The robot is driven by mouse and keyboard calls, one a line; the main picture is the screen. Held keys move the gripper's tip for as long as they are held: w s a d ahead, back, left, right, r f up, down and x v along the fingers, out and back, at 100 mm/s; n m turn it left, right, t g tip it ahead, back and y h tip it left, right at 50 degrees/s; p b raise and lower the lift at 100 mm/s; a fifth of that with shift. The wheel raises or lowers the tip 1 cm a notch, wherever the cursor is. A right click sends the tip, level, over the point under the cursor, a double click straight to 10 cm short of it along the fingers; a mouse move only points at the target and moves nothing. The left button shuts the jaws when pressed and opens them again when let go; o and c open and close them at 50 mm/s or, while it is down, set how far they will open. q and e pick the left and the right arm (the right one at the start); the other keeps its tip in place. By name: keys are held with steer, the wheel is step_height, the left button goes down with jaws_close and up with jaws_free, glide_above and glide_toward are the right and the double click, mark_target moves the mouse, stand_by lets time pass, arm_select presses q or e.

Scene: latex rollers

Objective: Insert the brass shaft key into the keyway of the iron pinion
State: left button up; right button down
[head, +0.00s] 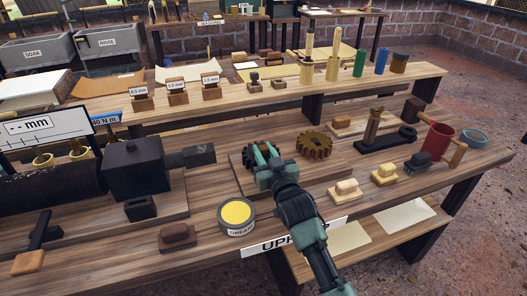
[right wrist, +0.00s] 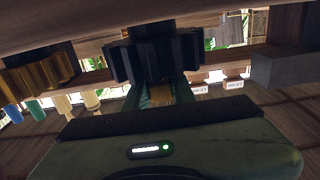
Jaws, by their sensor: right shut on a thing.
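The iron pinion (head: 262,151) is the dark toothed wheel on a wooden board, partly hidden behind my right gripper (head: 265,170). In the right wrist view the pinion (right wrist: 155,56) is right in front of the fingers. There my right gripper (right wrist: 160,96) is shut on a small brass-coloured piece, the brass shaft key (right wrist: 160,93), of which only a little shows. The key is close to the pinion's lower edge in that view. I cannot tell whether it touches the pinion or lies in the keyway, which is hidden. My left gripper is not in view.
A brass gear (head: 313,145) stands on the board just right of the pinion, also in the right wrist view (right wrist: 40,76). A grease tin (head: 237,213) and a brown-handled block (head: 179,236) are left of my arm. A dark machine (head: 135,168) stands further left.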

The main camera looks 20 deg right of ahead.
steer(key=shift+f, duration=0.2)
steer(key=c, duration=1.1)
jaws_free()
